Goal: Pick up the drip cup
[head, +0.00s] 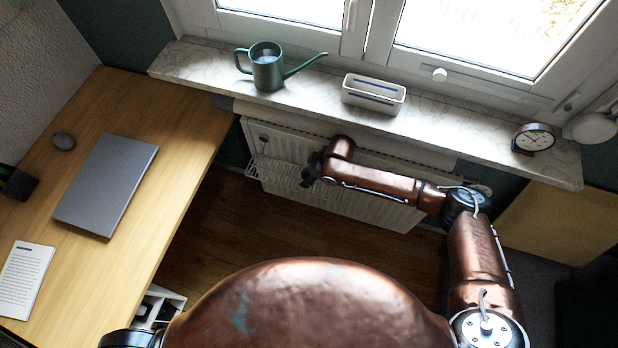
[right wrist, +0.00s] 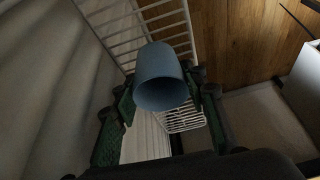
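The drip cup (right wrist: 161,80) is blue-grey, and its dark round mouth faces the right wrist camera. It lies between the two fingers of my right gripper (right wrist: 162,84), close to both fingertips; contact is not clear. My right gripper appears open, with its green inner pads wide apart. In the head view, my right gripper (head: 312,168) is small and dark at the white wire rack on the radiator, and the cup cannot be made out there. My left gripper is not in view.
The white wire rack (head: 266,172) hangs on the radiator (head: 285,133) below the marble windowsill (head: 205,66). On the sill stand a green watering can (head: 267,70), a white planter (head: 374,92) and a clock (head: 534,139). A wooden desk (head: 170,130) is at left.

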